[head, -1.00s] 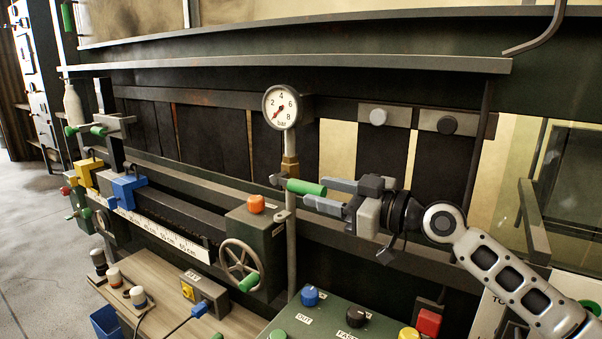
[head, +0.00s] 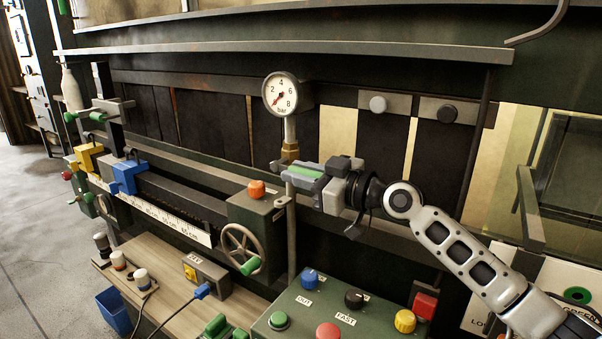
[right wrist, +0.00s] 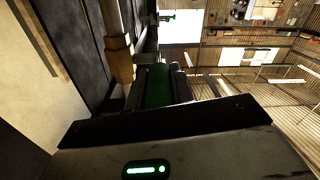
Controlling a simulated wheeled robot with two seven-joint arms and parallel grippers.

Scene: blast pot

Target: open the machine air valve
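The air valve's green handle (head: 307,171) sticks out to the right from the vertical pipe, below the round pressure gauge (head: 281,95). My right gripper (head: 304,175) has its fingers on either side of the handle, reaching along it from the right. In the right wrist view the green handle (right wrist: 157,86) lies between the two dark fingers. Whether the fingers press on it or leave a small gap is not clear. The gauge needle points to the low end of its scale. My left gripper is out of view.
A green box with a handwheel (head: 241,250) and an orange button (head: 256,188) stands left of the pipe. A control panel (head: 318,311) with coloured buttons lies below. A dark rail runs behind my right arm. A brass fitting (head: 290,152) sits above the valve.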

